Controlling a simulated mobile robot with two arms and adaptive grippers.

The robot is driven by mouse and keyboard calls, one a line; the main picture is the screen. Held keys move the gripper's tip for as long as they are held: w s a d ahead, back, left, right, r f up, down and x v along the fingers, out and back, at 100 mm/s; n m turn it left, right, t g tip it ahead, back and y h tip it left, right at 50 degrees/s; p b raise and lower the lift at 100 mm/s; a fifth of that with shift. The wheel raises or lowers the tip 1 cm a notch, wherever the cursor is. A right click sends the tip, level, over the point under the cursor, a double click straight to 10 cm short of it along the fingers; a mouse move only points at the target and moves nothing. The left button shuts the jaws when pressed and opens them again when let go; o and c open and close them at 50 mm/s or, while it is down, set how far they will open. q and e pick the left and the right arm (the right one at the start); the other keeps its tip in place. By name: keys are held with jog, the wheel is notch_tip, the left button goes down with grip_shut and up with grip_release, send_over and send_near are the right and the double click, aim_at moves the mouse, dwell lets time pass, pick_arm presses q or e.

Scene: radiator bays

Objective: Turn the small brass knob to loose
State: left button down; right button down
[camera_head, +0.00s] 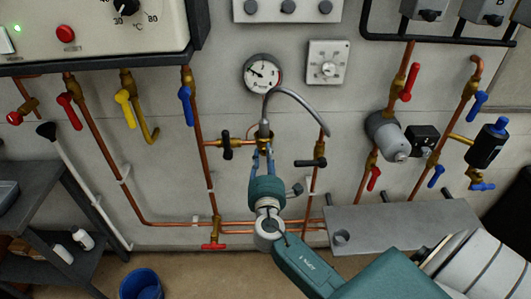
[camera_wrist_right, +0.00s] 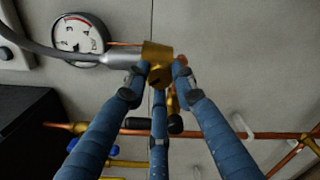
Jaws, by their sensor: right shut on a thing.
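The small brass knob (camera_wrist_right: 159,76) shows in the right wrist view, on a brass fitting (camera_wrist_right: 156,50) at the end of a grey hose. The three blue fingers of my right gripper (camera_wrist_right: 160,84) are closed around the knob, with their tips against it. In the head view my right gripper (camera_head: 262,157) reaches up to the brass fitting (camera_head: 264,137) below the pressure gauge. The fingers hide most of the knob there, and I cannot read its turn position. My left gripper is not in view.
A round gauge (camera_head: 263,73) is above the fitting. The grey hose (camera_head: 300,99) arches to the right. A black-handled valve (camera_head: 227,144) is left of the gripper, another (camera_head: 311,163) right. A grey bench (camera_head: 390,228) stands lower right, a blue bucket (camera_head: 141,284) lower left.

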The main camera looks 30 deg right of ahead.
jog(key=n+p, duration=0.1)
jog(key=n, duration=0.3)
jog(key=shift+w+a+r+p, duration=0.1)
jog(key=shift+a+r+p, duration=0.1)
jog(key=shift+p, duration=0.2)
jog(key=n+p, duration=0.2)
jog(key=n, duration=0.1)
jog(key=shift+f, duration=0.15)
jog(key=n+p, duration=0.1)
jog(key=n, duration=0.2)
jog(key=shift+f, duration=0.2)
jog(key=shift+f+n+p, duration=0.15)
jog(key=shift+n+p, duration=0.4)
jog(key=shift+n, duration=0.15)
jog(key=shift+s+f, duration=0.2)
jog(key=shift+s, duration=0.05)
jog(key=c, duration=1.6)
grip_release()
jog(key=shift+o, duration=1)
jog(key=shift+w+d+r, duration=0.15)
